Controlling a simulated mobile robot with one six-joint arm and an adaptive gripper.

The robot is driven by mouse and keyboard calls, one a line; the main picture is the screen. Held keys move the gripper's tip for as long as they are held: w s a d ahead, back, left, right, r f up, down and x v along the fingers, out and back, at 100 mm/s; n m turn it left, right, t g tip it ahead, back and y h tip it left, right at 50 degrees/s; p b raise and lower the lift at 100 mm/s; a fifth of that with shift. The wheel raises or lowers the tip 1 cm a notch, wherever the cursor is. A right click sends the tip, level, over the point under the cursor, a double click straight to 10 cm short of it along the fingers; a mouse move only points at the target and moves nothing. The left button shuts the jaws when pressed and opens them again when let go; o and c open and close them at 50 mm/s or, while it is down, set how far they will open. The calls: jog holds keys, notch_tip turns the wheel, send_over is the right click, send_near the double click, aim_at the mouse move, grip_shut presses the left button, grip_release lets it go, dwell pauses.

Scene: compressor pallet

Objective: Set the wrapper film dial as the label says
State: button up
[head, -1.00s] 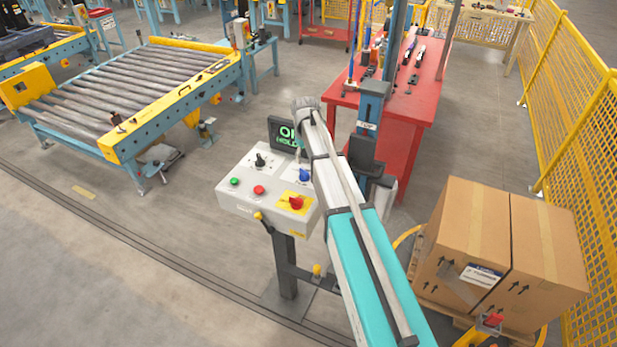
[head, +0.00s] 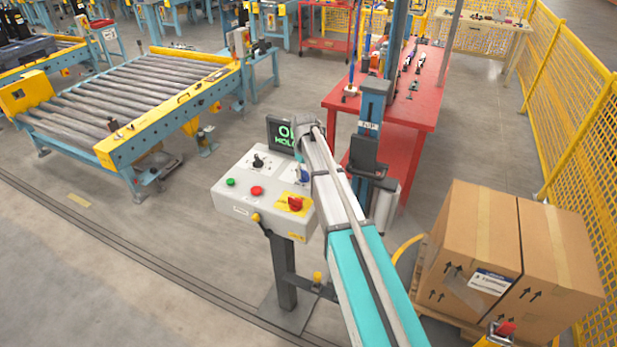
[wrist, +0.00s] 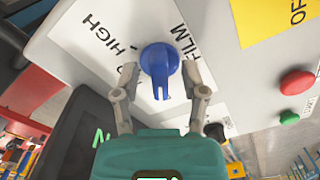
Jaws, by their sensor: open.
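The blue film dial (wrist: 160,70) sits on a white plate marked "FILM" and "HIGH" in the wrist view. Its notched end points toward my gripper. My gripper (wrist: 160,94) is open, with one finger on each side of the dial; I cannot tell whether either touches it. In the head view the dial (head: 304,175) is partly hidden by my arm, on the sloped grey control panel (head: 228,199). A carton label (head: 490,282) is on the front carton (head: 465,235) at right; its small text is unreadable.
The panel also carries a black selector (head: 257,161), a green button (head: 231,182), a red button (head: 257,190) and a red switch on yellow (head: 295,204). A dark screen (head: 281,133) with green text stands behind. A blue mast (head: 372,110) stands close right.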

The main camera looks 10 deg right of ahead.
jog(key=shift+f, duration=0.3)
